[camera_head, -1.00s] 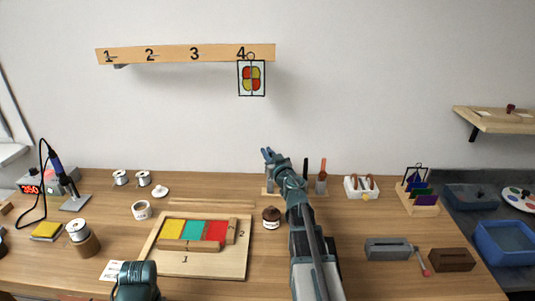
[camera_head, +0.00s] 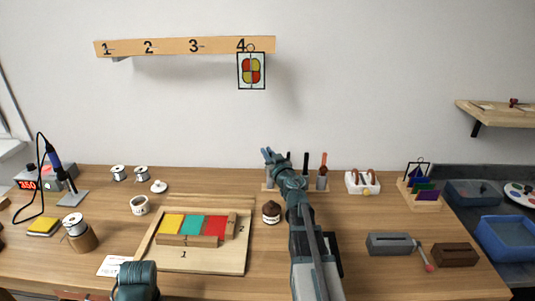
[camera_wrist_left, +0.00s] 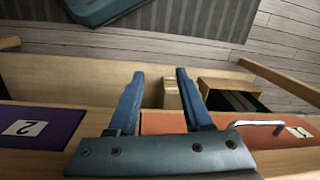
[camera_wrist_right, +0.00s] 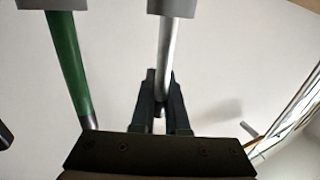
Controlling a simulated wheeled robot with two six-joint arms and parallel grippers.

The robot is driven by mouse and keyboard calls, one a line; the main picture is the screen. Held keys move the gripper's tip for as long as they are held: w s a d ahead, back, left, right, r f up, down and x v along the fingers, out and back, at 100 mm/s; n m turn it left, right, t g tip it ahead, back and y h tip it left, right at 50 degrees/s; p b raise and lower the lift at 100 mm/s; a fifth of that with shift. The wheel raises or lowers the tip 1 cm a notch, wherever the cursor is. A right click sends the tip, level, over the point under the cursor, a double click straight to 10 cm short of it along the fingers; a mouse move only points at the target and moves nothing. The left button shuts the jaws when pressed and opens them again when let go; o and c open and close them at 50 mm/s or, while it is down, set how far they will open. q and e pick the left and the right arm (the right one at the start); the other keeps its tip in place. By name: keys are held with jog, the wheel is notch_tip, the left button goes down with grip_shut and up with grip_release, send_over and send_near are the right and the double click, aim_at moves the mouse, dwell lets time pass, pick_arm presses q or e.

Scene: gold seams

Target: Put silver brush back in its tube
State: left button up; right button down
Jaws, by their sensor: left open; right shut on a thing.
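The silver brush (camera_wrist_right: 167,55) is a pale rod between the fingers of my right gripper (camera_wrist_right: 160,75) in the right wrist view. The gripper is shut on it. The rod's end at the picture's top meets a grey block (camera_wrist_right: 172,7), which looks like a tube; I cannot tell whether the rod is inside it. In the head view my right gripper (camera_head: 268,154) is at the left end of the tube rack (camera_head: 295,191), and the brush is not clear there. My left gripper (camera_wrist_left: 157,78) is open and empty in the left wrist view.
A green brush (camera_wrist_right: 68,65) is beside the silver one. A black brush (camera_head: 305,162) and an orange brush (camera_head: 323,164) stand upright in the rack. A brown jar (camera_head: 271,212) stands in front, left of my right arm. A white box (camera_head: 362,183) is to the right.

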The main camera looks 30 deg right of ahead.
jog(key=c, duration=0.8)
grip_release()
jog(key=shift+c, duration=0.2)
jog(key=o, duration=0.5)
notch_tip(320, 180, up, 7)
jog(key=p, duration=0.7)
